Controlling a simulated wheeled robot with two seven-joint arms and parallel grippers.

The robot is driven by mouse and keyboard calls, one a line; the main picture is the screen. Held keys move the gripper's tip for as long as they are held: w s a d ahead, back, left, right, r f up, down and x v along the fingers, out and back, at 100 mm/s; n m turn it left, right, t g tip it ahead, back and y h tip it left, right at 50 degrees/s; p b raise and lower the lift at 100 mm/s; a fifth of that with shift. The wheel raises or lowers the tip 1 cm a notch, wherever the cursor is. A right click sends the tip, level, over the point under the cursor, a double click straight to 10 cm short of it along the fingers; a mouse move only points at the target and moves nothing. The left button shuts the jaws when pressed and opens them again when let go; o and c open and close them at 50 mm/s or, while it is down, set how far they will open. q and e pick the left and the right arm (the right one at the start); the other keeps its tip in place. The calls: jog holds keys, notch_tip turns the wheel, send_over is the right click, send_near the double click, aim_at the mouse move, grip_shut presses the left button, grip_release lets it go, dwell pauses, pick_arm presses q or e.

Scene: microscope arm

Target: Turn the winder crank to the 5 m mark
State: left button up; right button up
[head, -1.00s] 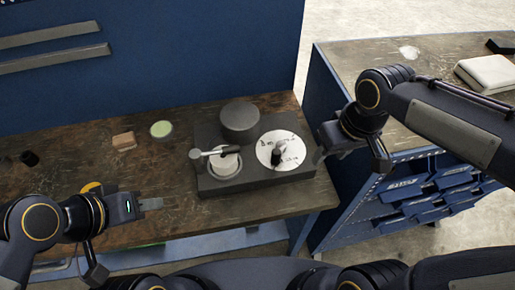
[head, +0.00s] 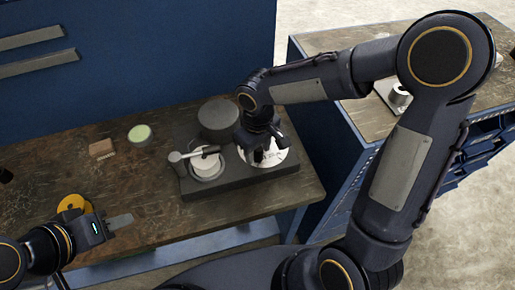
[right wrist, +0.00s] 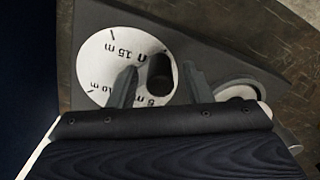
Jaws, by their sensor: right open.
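The winder is a dark base block (head: 235,186) on the bench, with a white dial (head: 286,158) at its right end; the dial also shows in the right wrist view (right wrist: 95,66). That view shows marks reading 15 m and 5 m. A black upright crank knob (right wrist: 160,75) stands over the dial. My right gripper (right wrist: 158,68) is open, with one finger on each side of the knob; I cannot tell whether they touch it. In the head view my right gripper (head: 258,155) hides part of the dial. My left gripper (head: 120,221) is off to the left, away from the winder.
A green-topped disc (head: 139,133), a brown block (head: 102,149) and a yellow roll (head: 73,203) lie left on the bench. A second bench stands right.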

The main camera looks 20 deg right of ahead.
jog(key=shift+f, duration=0.2)
grip_shut()
dwell(0.4)
